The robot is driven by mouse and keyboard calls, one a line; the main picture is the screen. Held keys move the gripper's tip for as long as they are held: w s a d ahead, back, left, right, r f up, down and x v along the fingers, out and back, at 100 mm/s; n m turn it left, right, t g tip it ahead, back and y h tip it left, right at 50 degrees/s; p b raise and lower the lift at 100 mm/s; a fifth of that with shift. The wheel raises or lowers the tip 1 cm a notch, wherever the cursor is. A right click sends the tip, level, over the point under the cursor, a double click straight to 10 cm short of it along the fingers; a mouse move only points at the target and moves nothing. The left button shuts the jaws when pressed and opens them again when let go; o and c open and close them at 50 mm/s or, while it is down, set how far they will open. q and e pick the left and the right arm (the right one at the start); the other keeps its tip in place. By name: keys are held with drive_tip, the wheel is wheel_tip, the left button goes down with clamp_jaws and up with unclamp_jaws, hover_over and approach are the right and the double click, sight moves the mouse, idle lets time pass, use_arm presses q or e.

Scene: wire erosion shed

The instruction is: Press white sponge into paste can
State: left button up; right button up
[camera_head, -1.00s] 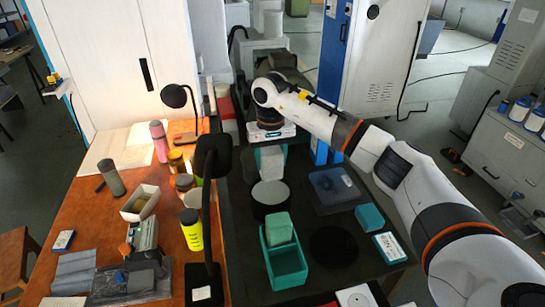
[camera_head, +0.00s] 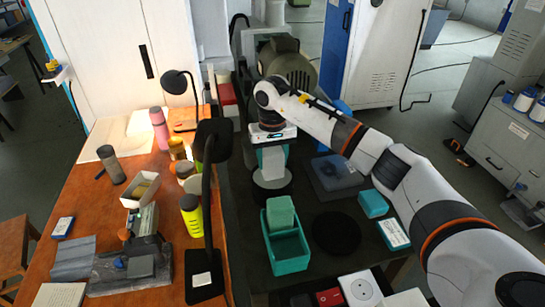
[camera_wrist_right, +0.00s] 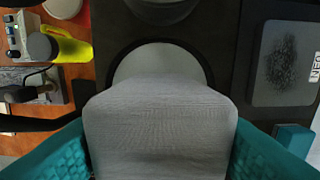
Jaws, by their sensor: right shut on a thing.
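My right gripper (camera_head: 271,163) is shut on the white sponge (camera_wrist_right: 160,130), with its teal fingers on both sides of the sponge in the right wrist view. The sponge also shows pale between the fingers in the head view (camera_head: 273,158). The paste can (camera_head: 271,180) is a round black can with a pale grey top on the dark bench. In the right wrist view the can's grey top (camera_wrist_right: 160,60) shows just past the sponge. The sponge overlaps the can in both views; I cannot tell whether they touch. My left gripper is not in view.
A teal bin (camera_head: 290,250) with a pale green block (camera_head: 280,215) stands in front of the can. A dark stained tray (camera_head: 336,177), a teal block (camera_head: 373,203) and a black disc (camera_head: 337,233) lie to the right. A black lamp (camera_head: 208,150) stands to the left.

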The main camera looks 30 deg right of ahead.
idle(0.3)
drive_tip(key=shift+f+b, duration=0.45)
drive_tip(key=shift+f, duration=0.05)
idle(0.4)
drive_tip(key=shift+s+f, duration=0.1)
idle(1.4)
drive_tip(key=shift+r+p, duration=0.3)
drive_tip(key=shift+r, duration=0.55)
drive_tip(key=shift+r+p, duration=1.35)
drive_tip(key=shift+r, duration=1.4)
drive_tip(key=shift+a, duration=0.1)
